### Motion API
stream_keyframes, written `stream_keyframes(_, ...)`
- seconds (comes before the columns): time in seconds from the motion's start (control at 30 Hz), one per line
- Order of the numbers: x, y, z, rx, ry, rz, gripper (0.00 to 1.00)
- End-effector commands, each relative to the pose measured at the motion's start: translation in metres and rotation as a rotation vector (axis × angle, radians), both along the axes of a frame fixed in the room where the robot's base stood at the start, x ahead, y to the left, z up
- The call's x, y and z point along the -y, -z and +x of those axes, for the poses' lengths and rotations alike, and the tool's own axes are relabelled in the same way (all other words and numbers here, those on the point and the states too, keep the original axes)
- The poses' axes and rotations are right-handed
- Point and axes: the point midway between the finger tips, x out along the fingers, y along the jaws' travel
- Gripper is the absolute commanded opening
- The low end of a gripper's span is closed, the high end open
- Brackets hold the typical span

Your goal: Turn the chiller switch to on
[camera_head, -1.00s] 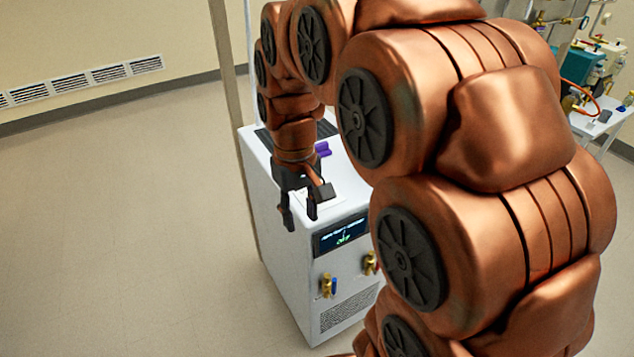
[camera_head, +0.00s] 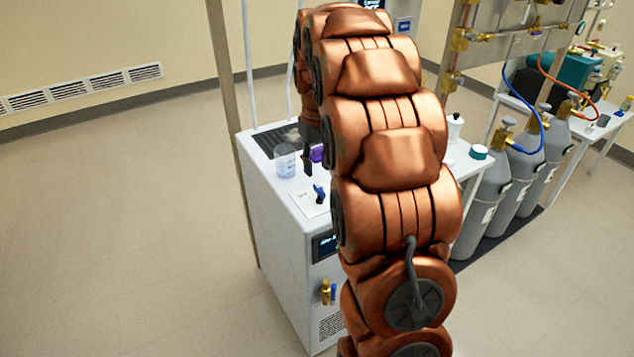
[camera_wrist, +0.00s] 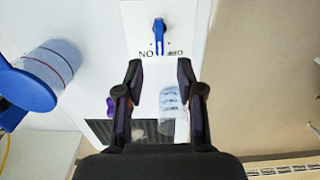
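The chiller is a white cabinet (camera_head: 275,225) with a dark top grille and a front display (camera_head: 325,244), partly hidden by my arm. Its switch is a blue knob (camera_head: 320,193) on a white plate on top. In the wrist view the knob (camera_wrist: 159,35) stands upright in the picture, its lower end between upside-down ON (left) and OFF (right) labels. I cannot tell which one it points to. My gripper (camera_wrist: 160,72) is open and empty, its fingertips below the knob in the picture, apart from it. In the head view my arm mostly hides the gripper (camera_head: 307,158).
A clear beaker (camera_head: 285,161) and a purple item (camera_head: 317,153) stand on the chiller top behind the switch. Posts rise beside it. Gas cylinders (camera_head: 490,205) and a white table are at right. A blue-topped clear vessel (camera_wrist: 48,65) shows left in the wrist view. Floor at left is clear.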

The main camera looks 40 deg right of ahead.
Motion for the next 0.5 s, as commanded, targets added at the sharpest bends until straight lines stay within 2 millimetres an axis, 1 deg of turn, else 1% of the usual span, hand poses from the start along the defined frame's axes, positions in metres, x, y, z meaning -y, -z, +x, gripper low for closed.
stream_keyframes(0.3, 0.0, 0.042, -0.002, -0.004, 0.001, 0.001, 0.38)
stream_keyframes(0.5, 0.0, 0.058, 0.0, 0.001, 0.001, 0.0, 0.38)
